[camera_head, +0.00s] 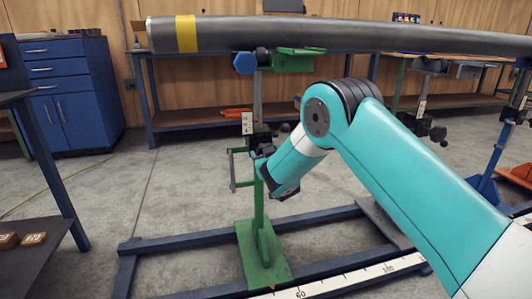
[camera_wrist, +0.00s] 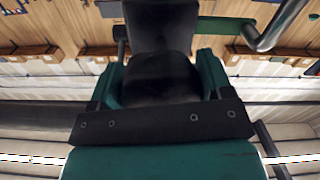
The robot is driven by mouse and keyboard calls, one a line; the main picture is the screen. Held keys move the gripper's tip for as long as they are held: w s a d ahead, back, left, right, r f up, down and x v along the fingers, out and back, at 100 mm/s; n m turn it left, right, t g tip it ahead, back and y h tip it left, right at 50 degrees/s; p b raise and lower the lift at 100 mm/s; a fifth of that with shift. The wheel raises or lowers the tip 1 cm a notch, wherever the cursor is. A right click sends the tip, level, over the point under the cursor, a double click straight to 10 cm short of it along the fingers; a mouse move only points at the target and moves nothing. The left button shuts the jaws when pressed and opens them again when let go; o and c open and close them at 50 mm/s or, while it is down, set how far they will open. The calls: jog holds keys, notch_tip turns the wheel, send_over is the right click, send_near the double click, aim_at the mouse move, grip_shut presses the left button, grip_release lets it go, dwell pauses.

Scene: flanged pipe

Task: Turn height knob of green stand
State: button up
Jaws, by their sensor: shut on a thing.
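The green stand (camera_head: 258,215) rises from a green base plate in the head view, with a scale plate on its post and a roller head under the pipe. My gripper (camera_head: 264,160) is at mid-height on the post, beside dark parts there. In the wrist view, my gripper (camera_wrist: 160,85) has its green-sided jaws on both sides of a large black piece (camera_wrist: 160,50), which I take to be the height knob. The jaws are closed on it. In the head view my wrist and the post hide most of the knob.
A long grey pipe (camera_head: 330,36) with a yellow band lies across the stands above my arm. Blue floor rails (camera_head: 190,245) and a ruler strip (camera_head: 345,281) run along the floor. A blue cabinet (camera_head: 65,80) stands at left. Open floor lies left of the stand.

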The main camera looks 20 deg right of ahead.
jog(key=n+p, duration=0.3)
jog(key=n, duration=0.2)
jog(key=shift+r+n, duration=0.15)
jog(key=shift+n, duration=0.15)
jog(key=n+p, duration=0.2)
jog(key=n, duration=0.2)
jog(key=shift+n+p, duration=0.3)
jog(key=n+p, duration=0.2)
jog(key=n, duration=0.2)
jog(key=shift+r+p, duration=0.1)
jog(key=shift+p, duration=0.3)
jog(key=shift+n+p, duration=0.95)
jog(key=shift+n, duration=1.25)
jog(key=shift+s, duration=0.1)
jog(key=o, duration=0.9)
